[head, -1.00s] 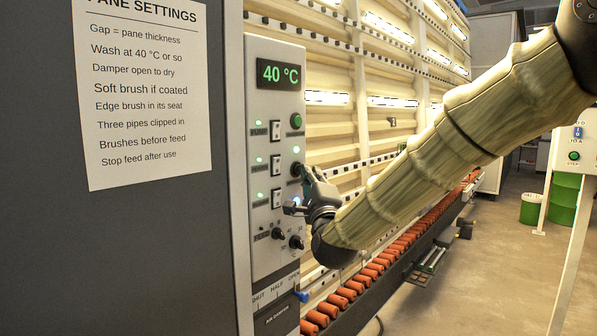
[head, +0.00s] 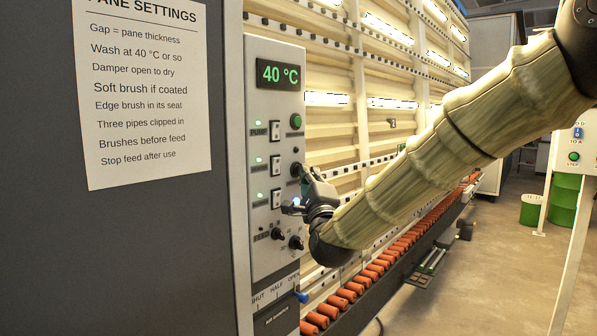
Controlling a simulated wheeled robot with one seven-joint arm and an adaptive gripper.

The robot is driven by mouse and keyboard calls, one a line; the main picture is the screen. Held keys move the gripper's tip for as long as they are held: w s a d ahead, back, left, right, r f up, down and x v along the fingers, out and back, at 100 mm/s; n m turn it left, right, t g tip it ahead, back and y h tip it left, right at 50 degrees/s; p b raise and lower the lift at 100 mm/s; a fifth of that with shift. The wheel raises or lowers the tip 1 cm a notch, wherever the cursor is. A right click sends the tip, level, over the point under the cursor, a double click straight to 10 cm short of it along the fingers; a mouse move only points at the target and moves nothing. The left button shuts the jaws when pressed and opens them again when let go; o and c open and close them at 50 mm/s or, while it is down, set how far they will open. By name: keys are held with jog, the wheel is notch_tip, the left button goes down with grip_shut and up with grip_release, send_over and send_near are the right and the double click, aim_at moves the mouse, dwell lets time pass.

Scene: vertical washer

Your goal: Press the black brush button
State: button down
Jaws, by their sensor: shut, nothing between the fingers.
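The control panel (head: 272,214) is a pale upright strip with a green "40 °C" display (head: 278,75). The black button (head: 295,169) is on its right side, below a green round button (head: 296,121).
Several rocker switches (head: 275,163) with lit green lamps are left of the black button. Two black knobs (head: 296,243) sit lower down. A blue-tipped damper lever (head: 302,297) is at the panel's bottom. Orange rollers (head: 352,287) run along the washer to the right.

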jog(key=shift+s, duration=0.1)
jog(key=shift+s+d+b, duration=0.45)
jog(key=shift+d, duration=0.2)
jog(key=s+d+b, duration=0.1)
jog(key=d, duration=0.1)
jog(key=s+d+b, duration=0.1)
jog(key=s+d, duration=0.1)
dwell(0.5)
jog(key=shift+f, duration=0.1)
dwell(0.4)
